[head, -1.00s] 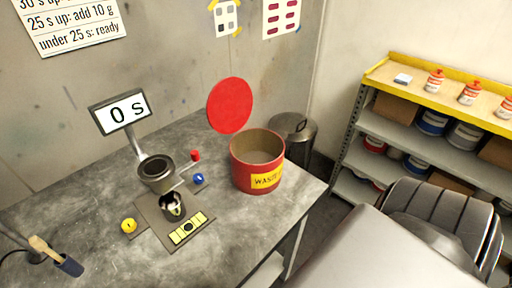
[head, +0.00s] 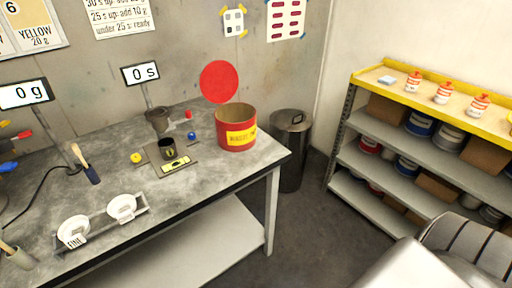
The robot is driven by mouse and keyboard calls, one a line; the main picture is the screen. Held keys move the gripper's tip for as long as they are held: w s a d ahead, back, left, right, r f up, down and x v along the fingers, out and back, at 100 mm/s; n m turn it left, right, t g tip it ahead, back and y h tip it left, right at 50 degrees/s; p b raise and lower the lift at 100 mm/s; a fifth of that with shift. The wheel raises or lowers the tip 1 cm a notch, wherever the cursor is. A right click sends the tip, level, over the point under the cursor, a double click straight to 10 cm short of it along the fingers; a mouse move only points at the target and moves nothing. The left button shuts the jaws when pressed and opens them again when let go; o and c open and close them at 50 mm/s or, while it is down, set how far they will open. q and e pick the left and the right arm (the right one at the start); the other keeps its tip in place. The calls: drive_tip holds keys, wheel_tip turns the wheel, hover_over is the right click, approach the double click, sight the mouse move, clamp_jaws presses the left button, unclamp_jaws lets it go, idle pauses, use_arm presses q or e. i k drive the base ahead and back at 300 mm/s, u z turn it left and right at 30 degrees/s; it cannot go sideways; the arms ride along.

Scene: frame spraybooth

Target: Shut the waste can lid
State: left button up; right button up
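The waste can (head: 237,139) is a red tub with a yellow "WASTE" label, standing upright near the right end of the grey bench. Its round red lid (head: 220,82) stands raised at the back of the rim, so the can is open. A grey part of my own body shows at the bottom right, but neither gripper can be made out in the head view.
A metal bin (head: 291,150) stands on the floor behind the bench's right end. Shelving (head: 420,150) is at right. The floor between is clear.

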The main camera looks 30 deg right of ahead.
sight(219, 81)
drive_tip(key=z, duration=0.85)
drive_tip(key=i, duration=0.9)
drive_tip(key=u, duration=0.05)
drive_tip(key=k, duration=0.5)
drive_tip(key=z, duration=0.7)
drive_tip(key=i, duration=0.15)
drive_tip(key=z, duration=0.05)
